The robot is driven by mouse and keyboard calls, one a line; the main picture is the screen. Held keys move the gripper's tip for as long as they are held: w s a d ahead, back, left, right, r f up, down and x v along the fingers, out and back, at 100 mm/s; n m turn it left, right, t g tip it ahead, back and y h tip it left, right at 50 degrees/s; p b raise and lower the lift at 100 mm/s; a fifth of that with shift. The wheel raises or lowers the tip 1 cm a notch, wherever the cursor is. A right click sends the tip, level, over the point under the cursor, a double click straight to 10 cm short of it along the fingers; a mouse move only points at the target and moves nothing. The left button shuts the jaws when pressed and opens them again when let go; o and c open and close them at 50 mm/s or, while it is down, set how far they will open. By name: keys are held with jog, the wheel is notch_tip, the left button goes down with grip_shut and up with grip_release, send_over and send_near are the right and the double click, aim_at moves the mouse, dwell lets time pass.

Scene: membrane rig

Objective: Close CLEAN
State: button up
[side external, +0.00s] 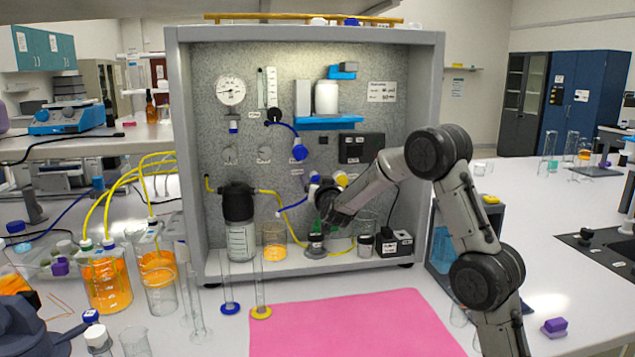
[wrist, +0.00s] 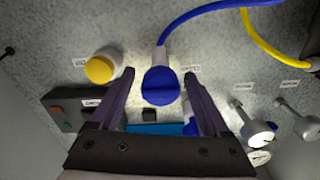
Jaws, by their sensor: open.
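A blue cap or knob (wrist: 161,86) on a white fitting stands out from the grey panel, with a blue hose running from it. It shows partly behind my gripper in the side view (side external: 314,178). My gripper (wrist: 160,75) is open, with one finger on each side of the blue knob in the wrist view; I cannot tell whether they touch it. In the side view my gripper (side external: 323,193) is close to the panel. A yellow knob (wrist: 103,68) sits beside the blue one, outside the fingers.
Grey valves (wrist: 257,132) are on the panel to the right in the wrist view. A yellow hose (wrist: 270,45) runs nearby. A black-lidded bottle (side external: 240,235) and a beaker (side external: 274,238) stand on the rig's shelf. The pink mat (side external: 350,325) in front is clear.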

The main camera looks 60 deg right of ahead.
grip_shut()
dwell(0.3)
jog(key=shift+m, duration=0.3)
jog(key=m, duration=0.3)
jog(key=shift+f+m, duration=0.1)
jog(key=shift+m, duration=2.5)
grip_release()
